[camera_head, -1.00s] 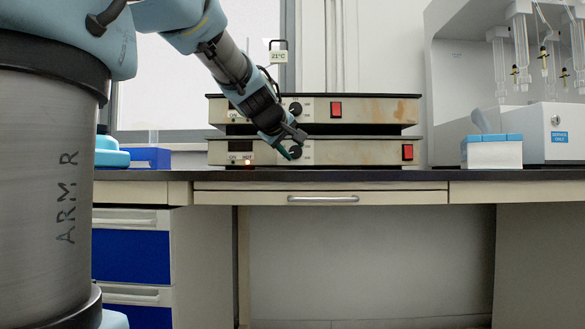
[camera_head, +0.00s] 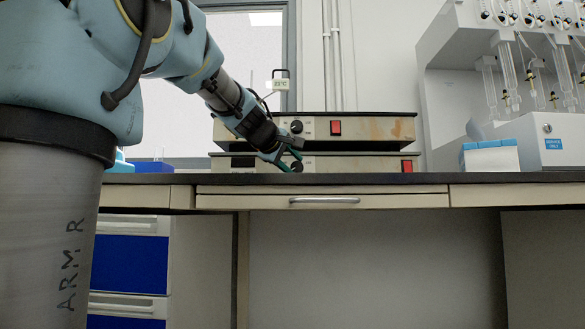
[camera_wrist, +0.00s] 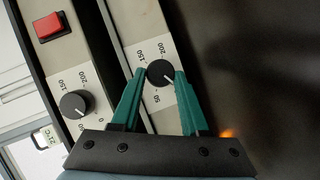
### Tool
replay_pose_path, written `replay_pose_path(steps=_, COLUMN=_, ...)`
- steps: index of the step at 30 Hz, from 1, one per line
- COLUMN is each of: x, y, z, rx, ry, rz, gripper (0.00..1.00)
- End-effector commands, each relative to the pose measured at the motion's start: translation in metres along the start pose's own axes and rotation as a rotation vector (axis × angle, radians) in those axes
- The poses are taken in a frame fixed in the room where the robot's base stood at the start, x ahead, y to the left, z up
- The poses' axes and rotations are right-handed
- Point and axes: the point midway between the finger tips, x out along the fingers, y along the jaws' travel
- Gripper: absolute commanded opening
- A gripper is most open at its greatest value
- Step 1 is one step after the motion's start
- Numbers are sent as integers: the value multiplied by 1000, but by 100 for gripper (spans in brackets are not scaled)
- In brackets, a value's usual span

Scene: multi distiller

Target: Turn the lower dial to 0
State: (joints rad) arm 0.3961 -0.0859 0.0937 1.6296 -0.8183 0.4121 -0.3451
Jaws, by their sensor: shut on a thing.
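The lower dial is a black round knob on the front of the lower hotplate. In the wrist view the lower dial (camera_wrist: 160,73) sits between the green fingertips of my gripper (camera_wrist: 163,76), which are shut on its two sides. Its white mark points to the lower right, toward the right finger. The numbers 200, 150 and 50 show around it; the 0 is not readable. In the head view my gripper (camera_head: 293,160) is at the front of the lower hotplate (camera_head: 350,164), and the lower dial (camera_head: 296,167) is partly hidden by the fingers.
The upper hotplate (camera_head: 375,129) is stacked above, with its own dial (camera_head: 296,127) and red switch (camera_head: 336,128). The upper dial also shows in the wrist view (camera_wrist: 73,104). A white and blue box (camera_head: 490,157) and glassware stand right on the dark bench (camera_head: 430,179).

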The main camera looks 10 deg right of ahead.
Motion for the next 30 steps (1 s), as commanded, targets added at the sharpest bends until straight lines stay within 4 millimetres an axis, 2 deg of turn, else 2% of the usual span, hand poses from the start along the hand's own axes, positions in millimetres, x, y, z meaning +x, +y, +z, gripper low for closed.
replay_pose_path(steps=8, x=0, y=-1, z=-2, rx=-3, ry=5, rz=-1, gripper=0)
replay_pose_path(steps=9, x=0, y=0, z=-2, rx=-3, ry=5, rz=0, gripper=46)
replay_pose_path(steps=17, x=0, y=0, z=-1, rx=-2, ry=2, rz=0, gripper=75)
replay_pose_path(steps=30, x=0, y=3, z=0, rx=7, ry=0, rz=-1, gripper=75)
